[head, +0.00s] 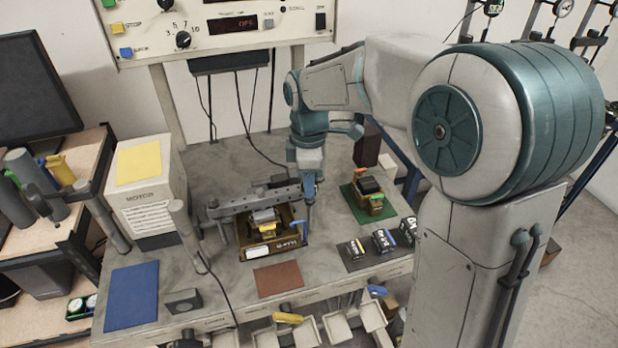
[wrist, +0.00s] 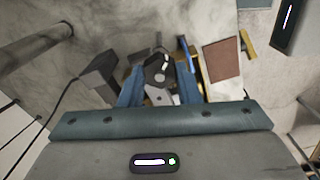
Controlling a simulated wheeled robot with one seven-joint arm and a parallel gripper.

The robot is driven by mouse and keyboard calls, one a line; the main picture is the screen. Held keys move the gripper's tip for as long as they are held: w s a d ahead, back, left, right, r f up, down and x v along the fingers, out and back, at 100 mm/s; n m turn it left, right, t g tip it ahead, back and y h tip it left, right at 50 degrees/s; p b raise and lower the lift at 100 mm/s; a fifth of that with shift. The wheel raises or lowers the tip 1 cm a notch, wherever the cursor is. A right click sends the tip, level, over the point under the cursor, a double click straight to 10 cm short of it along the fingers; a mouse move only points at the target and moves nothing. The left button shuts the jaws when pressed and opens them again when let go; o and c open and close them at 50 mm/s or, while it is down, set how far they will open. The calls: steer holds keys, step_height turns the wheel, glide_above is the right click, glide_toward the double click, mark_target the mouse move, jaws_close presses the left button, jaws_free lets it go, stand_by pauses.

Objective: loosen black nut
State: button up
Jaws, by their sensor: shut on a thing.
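My gripper (head: 309,192) points down at the right end of a grey lever bar with holes (head: 250,204). In the wrist view its two blue fingers (wrist: 159,82) are closed around a dark, roughly hexagonal piece with a pale centre, which looks like the black nut (wrist: 155,68). The grey bar end (wrist: 162,97) shows just below it, between the fingers. In the head view the nut is hidden by the gripper. The bar lies across a brown tray (head: 289,238) with a yellow and grey part (head: 265,220) in it.
A similar yellow part (head: 368,188) stands on a green mat (head: 387,215) to the right. Dark boxes (head: 384,240) sit near the front edge. A brown mat (head: 279,279) and a blue mat (head: 132,296) lie in front. A motor box (head: 155,190) and upright rods stand left.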

stand_by(0.4)
steer(key=o, duration=1)
step_height(320, 180, up, 14)
steer(key=shift+f+b, duration=0.1)
steer(key=shift+b, duration=0.3)
steer(key=shift+d, duration=0.1)
steer(key=s+d+f+m+t, duration=0.1)
steer(key=s+d+f+m, duration=0.3)
steer(key=s+m, duration=0.2)
steer(key=s+d+f+m+t, duration=0.1)
steer(key=s+d+f+m, duration=0.3)
steer(key=s+d+m, duration=0.1)
steer(key=s+d+f+m+t, duration=0.1)
steer(key=s+d+f+m, duration=0.3)
steer(key=s+m, duration=0.3)
steer(key=shift+s+d+t, duration=0.3)
steer(key=shift+s+d, duration=0.05)
